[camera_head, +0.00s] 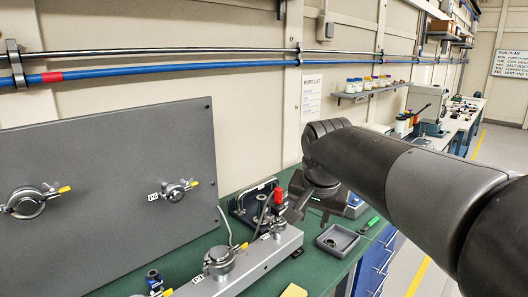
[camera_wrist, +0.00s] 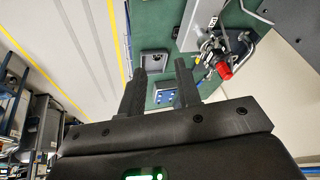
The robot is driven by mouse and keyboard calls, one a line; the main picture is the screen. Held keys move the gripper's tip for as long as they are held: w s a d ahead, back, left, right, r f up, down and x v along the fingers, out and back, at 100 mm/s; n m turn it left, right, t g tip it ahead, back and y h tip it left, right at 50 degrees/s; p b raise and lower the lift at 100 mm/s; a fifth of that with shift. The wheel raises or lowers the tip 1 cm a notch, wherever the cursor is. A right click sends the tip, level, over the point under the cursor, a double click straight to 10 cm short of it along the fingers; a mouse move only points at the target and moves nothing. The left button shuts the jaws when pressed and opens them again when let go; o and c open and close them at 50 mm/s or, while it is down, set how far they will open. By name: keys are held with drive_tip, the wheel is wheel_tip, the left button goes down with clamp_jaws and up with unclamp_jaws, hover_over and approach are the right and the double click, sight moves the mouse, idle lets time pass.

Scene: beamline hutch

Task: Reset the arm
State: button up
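My arm reaches in from the right in the head view and bends down over the green bench. My gripper (camera_head: 298,208) hangs at its end, close to the red-capped valve (camera_head: 278,197) on the grey manifold; whether they touch cannot be told. In the wrist view my gripper (camera_wrist: 161,68) shows two dark fingers standing apart with nothing held between them. The red cap (camera_wrist: 225,71) is to the right of the fingers there.
A grey panel (camera_head: 110,190) with clamped ports stands at left. The grey manifold (camera_head: 250,262) lies on the green bench. A small square tray (camera_head: 337,239) sits right of my gripper. Blue and steel pipes (camera_head: 200,69) run along the wall. Floor at right is clear.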

drive_tip(key=s+d+f+n, duration=0.2)
drive_tip(key=s+f, duration=0.3)
drive_tip(key=s, duration=0.4)
drive_tip(key=s+d+f+n, duration=0.2)
drive_tip(key=s+f, duration=0.3)
drive_tip(key=s, duration=0.4)
drive_tip(key=shift+s+d+f+n+t, duration=0.2)
drive_tip(key=shift+s+n+t, duration=0.2)
drive_tip(key=shift+n, duration=0.1)
